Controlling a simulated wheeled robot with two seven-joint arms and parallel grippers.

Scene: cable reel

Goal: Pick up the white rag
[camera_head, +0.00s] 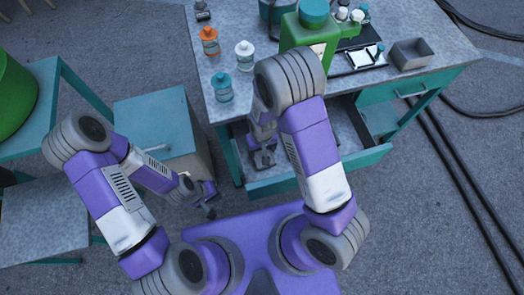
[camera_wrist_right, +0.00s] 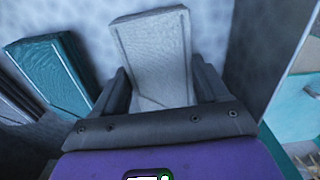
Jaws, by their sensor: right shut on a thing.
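The white rag (camera_wrist_right: 155,55) is a folded, pale rectangular cloth in the right wrist view. My right gripper (camera_wrist_right: 163,88) is shut on it, with one dark finger on each side. In the head view my right gripper (camera_head: 264,158) is down in the left part of an open drawer (camera_head: 362,163), and the rag cannot be made out there. My left gripper (camera_head: 209,201) hangs low left of the drawer, away from the rag. It is too small to tell whether it is open or shut.
A teal folded rag (camera_wrist_right: 50,72) lies left of the white one, with a greyish item (camera_wrist_right: 12,103) beyond it. A teal-topped cabinet (camera_head: 152,122) stands left of the drawer.

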